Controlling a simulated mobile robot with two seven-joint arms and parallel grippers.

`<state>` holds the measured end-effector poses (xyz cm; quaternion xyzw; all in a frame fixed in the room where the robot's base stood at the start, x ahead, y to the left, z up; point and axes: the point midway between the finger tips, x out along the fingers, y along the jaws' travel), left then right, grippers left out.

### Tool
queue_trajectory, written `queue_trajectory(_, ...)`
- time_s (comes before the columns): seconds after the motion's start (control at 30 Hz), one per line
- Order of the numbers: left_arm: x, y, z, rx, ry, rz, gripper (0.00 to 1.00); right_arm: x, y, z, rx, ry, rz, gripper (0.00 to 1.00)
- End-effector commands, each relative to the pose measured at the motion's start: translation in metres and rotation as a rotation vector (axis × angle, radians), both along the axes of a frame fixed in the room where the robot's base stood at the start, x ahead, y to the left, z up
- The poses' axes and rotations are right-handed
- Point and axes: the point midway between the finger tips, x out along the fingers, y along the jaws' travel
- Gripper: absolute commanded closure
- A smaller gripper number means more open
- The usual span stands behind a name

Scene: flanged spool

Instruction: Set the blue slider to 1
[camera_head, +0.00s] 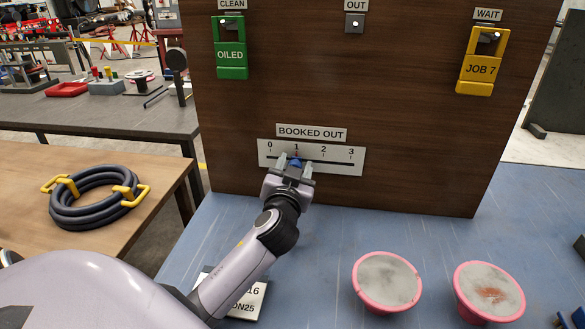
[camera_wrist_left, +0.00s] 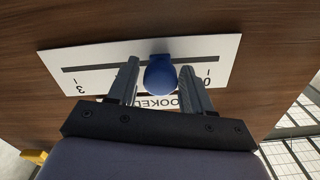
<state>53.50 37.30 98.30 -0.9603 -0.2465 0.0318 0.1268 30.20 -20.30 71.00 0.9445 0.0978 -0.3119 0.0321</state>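The blue slider knob (camera_head: 296,162) sits on the slot of a white scale plate (camera_head: 340,162) marked 0 to 3, fixed low on the brown board under a "BOOKED OUT" label. My left gripper (camera_head: 295,168) is at the plate with one finger on each side of the knob. In the left wrist view the knob (camera_wrist_left: 160,76) lies between the fingers (camera_wrist_left: 160,82), which look open with narrow gaps. My right gripper is not in view.
On the board (camera_head: 400,100) hang a green "OILED" tag (camera_head: 231,60) and a yellow "JOB 7" tag (camera_head: 479,74). A number plate (camera_head: 250,300) lies partly behind my left arm.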

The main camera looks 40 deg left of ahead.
Motion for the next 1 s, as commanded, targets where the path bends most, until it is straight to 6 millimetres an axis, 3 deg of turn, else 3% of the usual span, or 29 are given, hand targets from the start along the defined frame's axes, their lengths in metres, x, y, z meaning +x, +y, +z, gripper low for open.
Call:
queue_trajectory(0.4,-0.004,-0.002,-0.002,-0.002,0.001,0.001,0.40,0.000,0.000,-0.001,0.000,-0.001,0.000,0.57)
queue_trajectory(0.8,-0.049,-0.027,-0.002,-0.004,0.000,0.000,0.40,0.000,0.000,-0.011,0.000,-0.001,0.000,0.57)
queue_trajectory(1.0,-0.062,-0.034,-0.001,-0.001,0.000,0.000,0.40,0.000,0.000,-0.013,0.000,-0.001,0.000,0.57)
